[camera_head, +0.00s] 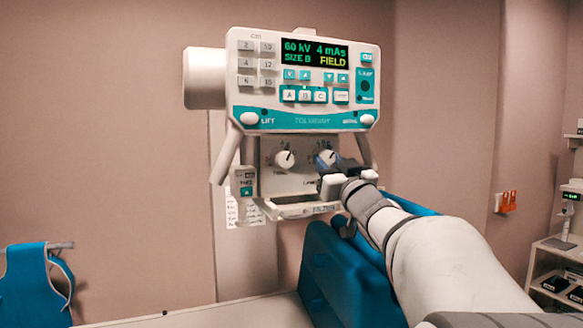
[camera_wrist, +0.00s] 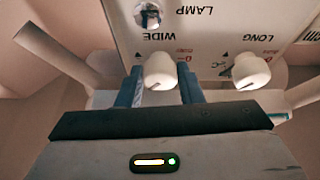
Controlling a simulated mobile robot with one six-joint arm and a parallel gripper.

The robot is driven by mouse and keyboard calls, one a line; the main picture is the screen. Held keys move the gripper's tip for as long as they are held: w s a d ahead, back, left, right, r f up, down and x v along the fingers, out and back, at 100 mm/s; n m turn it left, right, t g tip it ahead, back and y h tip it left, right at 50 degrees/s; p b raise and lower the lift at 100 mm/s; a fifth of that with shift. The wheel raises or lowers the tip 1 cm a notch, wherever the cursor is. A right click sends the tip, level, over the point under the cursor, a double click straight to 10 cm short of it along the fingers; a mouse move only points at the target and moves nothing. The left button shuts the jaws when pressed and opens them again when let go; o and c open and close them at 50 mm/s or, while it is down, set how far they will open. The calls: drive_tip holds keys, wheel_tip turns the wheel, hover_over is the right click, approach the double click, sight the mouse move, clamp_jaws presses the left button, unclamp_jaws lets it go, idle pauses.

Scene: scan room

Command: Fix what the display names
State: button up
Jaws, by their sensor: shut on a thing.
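The display (camera_head: 315,53) on the machine's head reads "60 kV 4 mAs" and "SIZE B" in green and "FIELD" in yellow. Below it, a white panel has two pale knobs. My gripper (camera_wrist: 160,84) is at the knob on the right in the head view, the WIDE knob (camera_wrist: 160,69). Its two blue fingers are shut on that knob from both sides. The LONG knob (camera_wrist: 251,70) stands free; it is the left knob in the head view (camera_head: 285,159). Fine scale marks are too small to read. In the head view my gripper partly hides the WIDE knob.
Teal and grey buttons (camera_head: 303,95) surround the display. Two handles (camera_head: 228,155) slope down beside the knob panel. A blue padded block (camera_head: 345,270) stands below my arm. A blue apron (camera_head: 35,285) hangs at left, and a shelf unit (camera_head: 555,262) stands at right.

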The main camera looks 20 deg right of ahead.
drive_tip(key=n+y, duration=0.1)
drive_tip(key=n+y+b, duration=0.1)
drive_tip(key=n, duration=0.1)
drive_tip(key=shift+d+n, duration=0.2)
drive_tip(key=shift+n, duration=0.1)
drive_tip(key=shift+d+r+n+g+y+b, duration=0.1)
drive_tip(key=shift+n+g+y+b, duration=0.25)
drive_tip(key=shift+n+y, duration=0.85)
drive_tip(key=shift+r+n+g+y+b, duration=0.1)
drive_tip(key=shift+n+g+y+b, duration=0.25)
drive_tip(key=shift+n, duration=1.65)
drive_tip(key=o, duration=1)
drive_tip(key=shift+f, duration=0.1)
